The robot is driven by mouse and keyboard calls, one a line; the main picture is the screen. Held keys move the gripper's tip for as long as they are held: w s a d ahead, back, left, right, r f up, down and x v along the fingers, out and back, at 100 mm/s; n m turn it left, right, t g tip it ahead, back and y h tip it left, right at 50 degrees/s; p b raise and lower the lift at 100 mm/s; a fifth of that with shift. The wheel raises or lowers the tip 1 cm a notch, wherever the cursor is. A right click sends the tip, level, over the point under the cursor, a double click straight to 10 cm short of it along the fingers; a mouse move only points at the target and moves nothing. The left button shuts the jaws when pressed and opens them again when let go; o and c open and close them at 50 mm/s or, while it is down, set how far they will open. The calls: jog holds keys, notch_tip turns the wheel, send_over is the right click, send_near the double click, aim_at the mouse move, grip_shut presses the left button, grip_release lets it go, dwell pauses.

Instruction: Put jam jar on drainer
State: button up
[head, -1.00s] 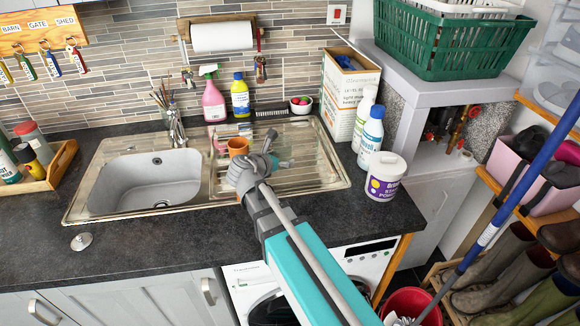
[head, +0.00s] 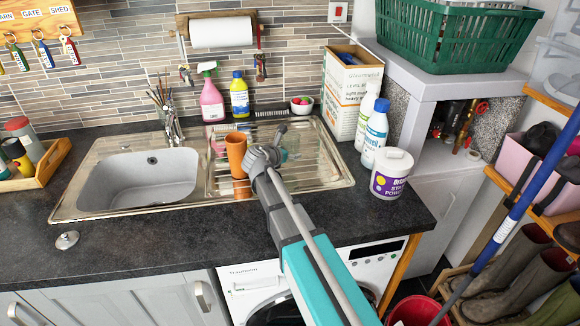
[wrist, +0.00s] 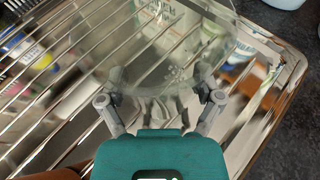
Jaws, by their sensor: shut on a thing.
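The jam jar is clear glass and shows in the wrist view (wrist: 165,45) as a large see-through round between the fingers. My gripper (wrist: 160,82) is shut on it. In the head view my gripper (head: 262,158) is over the drainer (head: 325,168), the ribbed steel part right of the sink bowl. The jar is hard to make out there, mostly hidden by my gripper. Drainer ribs show through the glass in the wrist view; I cannot tell whether the jar touches them.
An orange cup (head: 236,155) stands on the drainer just left of my gripper. A white tub (head: 391,175), a blue-and-white bottle (head: 374,134) and a cardboard box (head: 352,95) stand to the right. The drainer's right part looks clear.

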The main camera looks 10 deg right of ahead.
aim_at(290, 168)
jog(key=shift+w+d+f, duration=0.1)
jog(key=shift+w+f, duration=0.1)
jog(key=shift+f, duration=0.05)
jog(key=shift+w+d+f+b, duration=0.2)
jog(key=shift+w+f+b, duration=0.2)
jog(key=shift+f+b, duration=1.55)
jog(key=shift+b, duration=0.15)
jog(key=shift+f, duration=0.2)
jog(key=o, duration=1.1)
jog(key=shift+s+r, duration=0.1)
jog(key=shift+r, duration=0.15)
